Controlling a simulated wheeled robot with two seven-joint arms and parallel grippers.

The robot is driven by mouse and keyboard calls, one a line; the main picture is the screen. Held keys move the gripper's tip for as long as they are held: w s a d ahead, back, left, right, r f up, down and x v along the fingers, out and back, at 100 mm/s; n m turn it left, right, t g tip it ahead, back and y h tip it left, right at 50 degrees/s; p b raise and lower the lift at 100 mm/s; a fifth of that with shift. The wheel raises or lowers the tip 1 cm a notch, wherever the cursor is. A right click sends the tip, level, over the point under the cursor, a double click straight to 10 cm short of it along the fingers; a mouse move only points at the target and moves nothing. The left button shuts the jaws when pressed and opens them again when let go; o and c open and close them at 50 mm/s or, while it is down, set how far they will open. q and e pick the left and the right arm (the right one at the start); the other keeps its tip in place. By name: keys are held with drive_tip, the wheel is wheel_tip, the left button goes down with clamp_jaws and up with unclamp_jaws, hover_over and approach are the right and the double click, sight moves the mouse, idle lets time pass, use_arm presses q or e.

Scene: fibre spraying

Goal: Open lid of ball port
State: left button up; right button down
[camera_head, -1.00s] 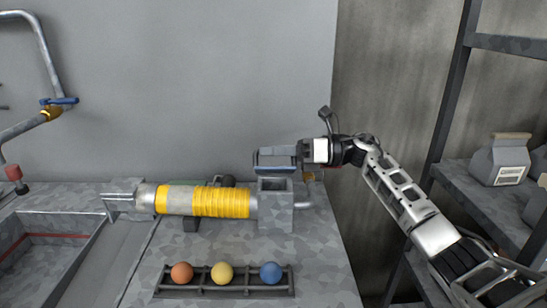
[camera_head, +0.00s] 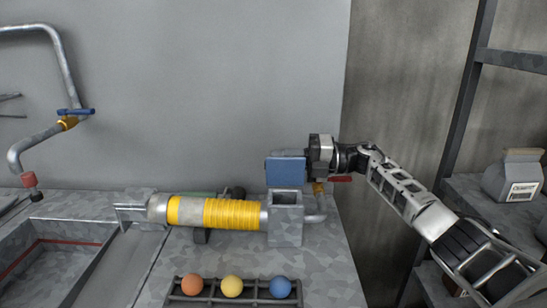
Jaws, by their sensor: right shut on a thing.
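The grey ball port (camera_head: 286,226) is a square box at the right end of the yellow-wrapped cylinder (camera_head: 215,212). Its blue lid (camera_head: 286,170) stands raised at the back, and the dark square opening on top is exposed. My right gripper (camera_head: 310,163) is shut at the lid's right edge; its fingertips are partly hidden. The orange ball (camera_head: 192,285), yellow ball (camera_head: 232,287) and blue ball (camera_head: 280,288) sit in a row in a dark rack (camera_head: 255,300) at the front. My left gripper does not show.
A sink basin (camera_head: 60,268) lies at the left, below a pipe with a blue-handled valve (camera_head: 74,111). A pipe with a red handle (camera_head: 335,179) stands just right of the port. Shelves (camera_head: 470,195) with a carton (camera_head: 514,176) are at the far right.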

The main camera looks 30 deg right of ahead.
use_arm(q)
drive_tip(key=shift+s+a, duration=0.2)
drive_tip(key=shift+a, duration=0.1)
use_arm(e)
drive_tip(key=shift+w+d+f+m, duration=0.1)
drive_tip(key=shift+f+m, duration=0.05)
drive_tip(key=shift+m, duration=0.25)
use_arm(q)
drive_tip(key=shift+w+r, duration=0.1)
use_arm(e)
drive_tip(key=c, duration=1.5)
unclamp_jaws()
drive_tip(key=shift+f, duration=0.1)
